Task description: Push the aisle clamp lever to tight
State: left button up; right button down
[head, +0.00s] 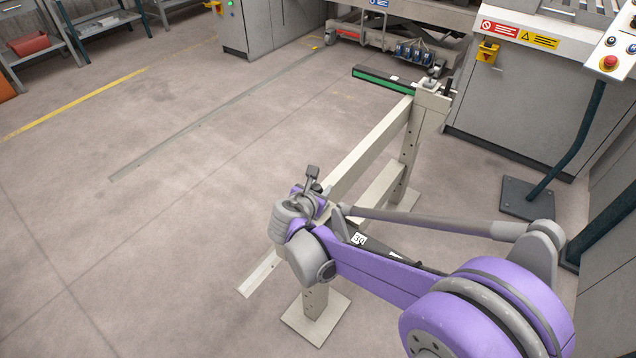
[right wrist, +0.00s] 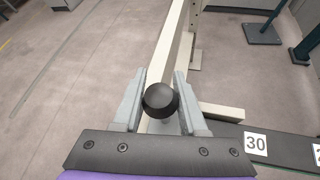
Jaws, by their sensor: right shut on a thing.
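The clamp lever's round black knob (right wrist: 160,98) sits between the two grey fingers of my right gripper (right wrist: 158,102) in the right wrist view. The gripper is shut on the knob. In the head view my right gripper (head: 311,184) is at the near part of the beige rail frame (head: 367,155), and my wrist hides the knob and most of the clamp there. The lever's angle cannot be told. A black scale bar (right wrist: 285,147) with a "30" label lies beside and below the gripper; part of it shows in the head view (head: 357,239). My left gripper is not in view.
At the frame's far end is a green and black bar (head: 385,82) with a black upright handle (head: 448,87). A grey machine cabinet (head: 520,105) and a control panel on a dark post (head: 570,140) stand right. The floor at left is clear.

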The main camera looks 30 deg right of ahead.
jog(key=y, duration=0.1)
jog(key=d+g+y+p, duration=0.1)
jog(key=y, duration=0.1)
jog(key=shift+w+d+f+m+g, duration=0.25)
jog(key=shift+d+f+m+g, duration=0.05)
jog(key=shift+f, duration=0.05)
jog(key=shift+w+d+f+g+y+p, duration=0.15)
jog(key=shift+f+g+y+p, duration=0.15)
jog(key=shift+y, duration=0.25)
jog(key=shift+d+f+g+y+p, duration=0.2)
jog(key=shift+f+y+p, duration=0.15)
jog(key=shift+y, duration=0.2)
jog(key=shift+a, duration=0.1)
jog(key=shift+c, duration=2.3)
grip_release()
jog(key=shift+r, duration=0.1)
jog(key=p+v, duration=0.1)
jog(key=v, duration=0.9)
jog(key=shift+r+p, duration=0.35)
jog(key=shift+p, duration=0.05)
